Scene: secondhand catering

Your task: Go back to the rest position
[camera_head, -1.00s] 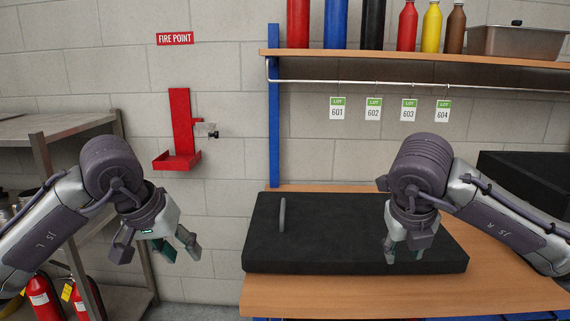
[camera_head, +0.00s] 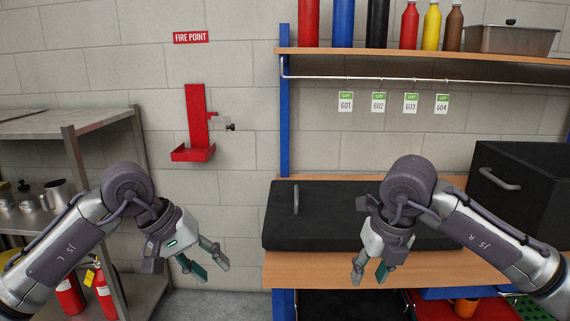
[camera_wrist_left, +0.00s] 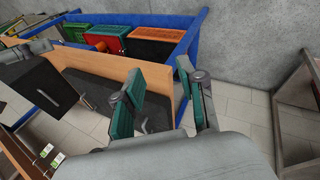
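My left gripper (camera_head: 203,267) is open and empty, hanging over the floor gap between the metal shelving and the wooden bench. Its spread fingers also show in the left wrist view (camera_wrist_left: 166,95), with nothing between them. My right gripper (camera_head: 368,271) hangs in front of the black slab-like case on the bench. Its fingers are apart with nothing between them, and it hides part of the case.
The black case (camera_head: 325,230) lies on the wooden bench (camera_head: 330,268); a black box (camera_head: 530,190) stands at right. A red bracket (camera_head: 196,125) hangs on the wall. Metal shelving (camera_head: 75,122) with pots and red extinguishers (camera_head: 104,292) stands left. A shelf (camera_head: 420,53) holds bottles.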

